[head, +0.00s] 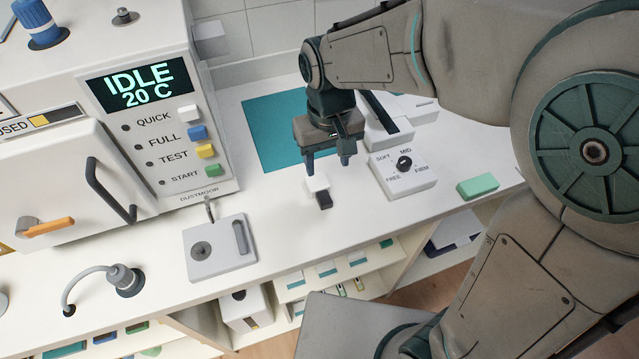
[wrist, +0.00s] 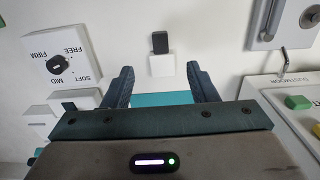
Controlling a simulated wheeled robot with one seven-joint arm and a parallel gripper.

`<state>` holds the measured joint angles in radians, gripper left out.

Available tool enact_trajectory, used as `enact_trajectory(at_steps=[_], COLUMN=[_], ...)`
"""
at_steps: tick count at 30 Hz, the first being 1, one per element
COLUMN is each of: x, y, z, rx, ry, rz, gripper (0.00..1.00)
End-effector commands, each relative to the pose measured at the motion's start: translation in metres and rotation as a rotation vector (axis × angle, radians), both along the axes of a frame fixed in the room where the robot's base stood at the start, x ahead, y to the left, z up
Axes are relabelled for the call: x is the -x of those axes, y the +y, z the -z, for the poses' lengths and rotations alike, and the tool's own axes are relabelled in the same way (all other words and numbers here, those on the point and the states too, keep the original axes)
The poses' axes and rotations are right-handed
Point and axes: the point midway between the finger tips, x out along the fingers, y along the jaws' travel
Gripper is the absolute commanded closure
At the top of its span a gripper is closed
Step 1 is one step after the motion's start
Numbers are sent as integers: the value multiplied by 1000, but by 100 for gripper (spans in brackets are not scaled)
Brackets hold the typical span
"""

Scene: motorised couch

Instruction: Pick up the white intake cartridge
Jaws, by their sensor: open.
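The white intake cartridge (head: 317,183) is a small white block with a dark end piece (head: 324,200), lying on the white counter just in front of my gripper in the head view. My gripper (head: 327,162) is open and empty, pointing down with its fingers apart. In the wrist view the cartridge (wrist: 162,66) lies in line with the gap between the fingertips (wrist: 159,73), its dark end pointing away from my gripper. The fingers do not appear to touch it. I cannot tell the exact height of the fingertips above the counter.
A knob box (head: 403,175) marked SOFT, MID, FIRM and FREE stands to the right, with a green block (head: 478,186) beyond it. A grey plate with a handle (head: 219,249) and the IDLE machine (head: 135,95) are left. A teal mat (head: 270,125) lies behind.

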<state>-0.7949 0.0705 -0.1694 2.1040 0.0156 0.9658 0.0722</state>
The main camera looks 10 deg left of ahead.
Motion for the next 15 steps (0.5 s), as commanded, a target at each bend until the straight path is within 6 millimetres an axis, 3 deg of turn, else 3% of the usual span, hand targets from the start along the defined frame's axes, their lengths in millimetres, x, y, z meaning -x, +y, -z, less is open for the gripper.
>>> enact_trajectory(at_steps=[12, 15], x=[0, 0], y=[2, 2], z=[71, 81], rx=[6, 4], ry=[6, 3], rz=[-6, -6], gripper=[47, 47])
